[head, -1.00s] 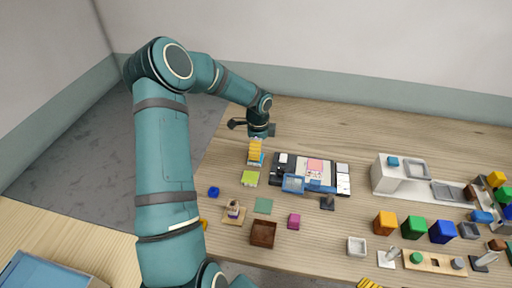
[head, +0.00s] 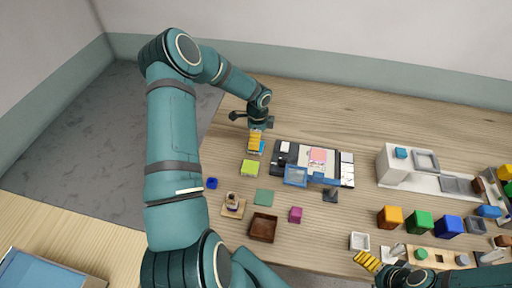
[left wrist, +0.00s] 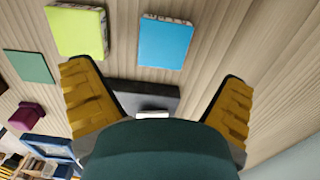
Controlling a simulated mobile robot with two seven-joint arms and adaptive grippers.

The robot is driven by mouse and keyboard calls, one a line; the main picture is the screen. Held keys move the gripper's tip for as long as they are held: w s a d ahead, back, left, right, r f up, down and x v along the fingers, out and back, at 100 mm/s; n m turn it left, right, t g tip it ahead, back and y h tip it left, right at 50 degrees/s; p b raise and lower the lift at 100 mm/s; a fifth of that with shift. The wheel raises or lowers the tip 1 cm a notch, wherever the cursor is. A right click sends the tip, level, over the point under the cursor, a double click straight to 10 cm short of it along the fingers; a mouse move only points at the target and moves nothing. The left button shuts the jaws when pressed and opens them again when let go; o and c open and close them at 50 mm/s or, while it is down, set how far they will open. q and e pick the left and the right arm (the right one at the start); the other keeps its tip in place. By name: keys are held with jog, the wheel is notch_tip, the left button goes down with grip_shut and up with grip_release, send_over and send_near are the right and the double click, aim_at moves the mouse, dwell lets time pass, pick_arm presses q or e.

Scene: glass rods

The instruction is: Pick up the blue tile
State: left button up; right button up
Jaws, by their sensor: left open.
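The blue tile (left wrist: 166,43) lies flat on the wooden table in the left wrist view, beyond my left fingertips and between their lines. In the head view the blue tile (head: 262,147) shows only as a sliver beside my left gripper (head: 255,148), which hides the rest. My left gripper (left wrist: 155,72) is open, with two yellow ribbed fingers apart and nothing between them. My right gripper (head: 367,261) shows at the bottom right edge of the head view; its yellow finger is in sight, but its opening is unclear.
A lime-green tile (left wrist: 77,32) lies beside the blue tile, with a dark green tile (left wrist: 29,66) farther left. A dark tray with a blue frame (head: 295,176) stands right of my left gripper. Several coloured blocks fill the right side. The table behind is bare.

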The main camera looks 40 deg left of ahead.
pick_arm(q)
jog(key=shift+a+f, duration=0.2)
jog(key=shift+f, duration=1.25)
jog(key=shift+a+f, duration=0.15)
jog(key=shift+f, duration=1.25)
pick_arm(e)
jog(key=shift+r, duration=0.2)
pick_arm(q)
jog(key=c, duration=1.4)
jog(key=shift+r, duration=0.15)
